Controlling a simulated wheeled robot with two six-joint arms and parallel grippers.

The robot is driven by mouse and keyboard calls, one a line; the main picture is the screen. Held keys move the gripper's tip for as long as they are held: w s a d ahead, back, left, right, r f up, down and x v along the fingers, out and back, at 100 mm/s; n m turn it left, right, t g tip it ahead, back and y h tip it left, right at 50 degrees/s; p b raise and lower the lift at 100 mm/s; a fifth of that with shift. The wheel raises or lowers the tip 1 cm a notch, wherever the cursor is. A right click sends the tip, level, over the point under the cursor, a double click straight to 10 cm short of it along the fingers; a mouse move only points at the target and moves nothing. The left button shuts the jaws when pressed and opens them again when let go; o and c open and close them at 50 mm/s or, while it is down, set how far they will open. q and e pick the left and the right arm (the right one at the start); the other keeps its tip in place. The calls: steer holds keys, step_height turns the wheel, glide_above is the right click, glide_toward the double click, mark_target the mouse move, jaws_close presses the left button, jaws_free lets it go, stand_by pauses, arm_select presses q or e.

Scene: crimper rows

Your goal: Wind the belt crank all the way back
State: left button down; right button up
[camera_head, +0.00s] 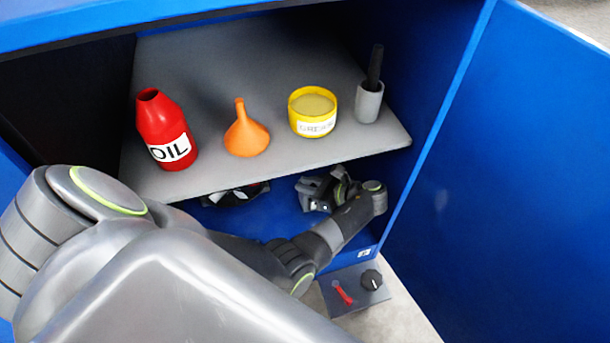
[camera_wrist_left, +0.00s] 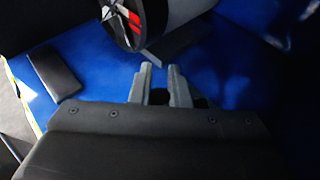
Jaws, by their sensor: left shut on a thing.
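My left arm reaches under the shelf in the head view, and its gripper (camera_head: 320,190) is inside the blue cabinet below. In the left wrist view its two grey fingers (camera_wrist_left: 161,80) are close together, at the grey bar of the belt crank (camera_wrist_left: 172,48). They are shut on the crank's handle, which is mostly hidden between them. A dark drum with a red and white marked face (camera_wrist_left: 132,22) stands just beyond the fingertips. The drum also shows partly under the shelf edge in the head view (camera_head: 237,194). My right gripper is in neither view.
The grey shelf (camera_head: 215,75) above my gripper holds a red oil bottle (camera_head: 168,130), orange funnel (camera_head: 246,137), yellow grease tin (camera_head: 313,112) and grey cup (camera_head: 369,103) with a black stick. A blue door (camera_head: 510,190) stands right. A panel (camera_head: 355,288) has a red lever and black knob.

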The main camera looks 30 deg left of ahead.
arm_select(q)
steer(key=shift+d, duration=0.1)
stand_by(0.4)
steer(key=c, duration=1.4)
jaws_free()
steer(key=shift+o, duration=0.2)
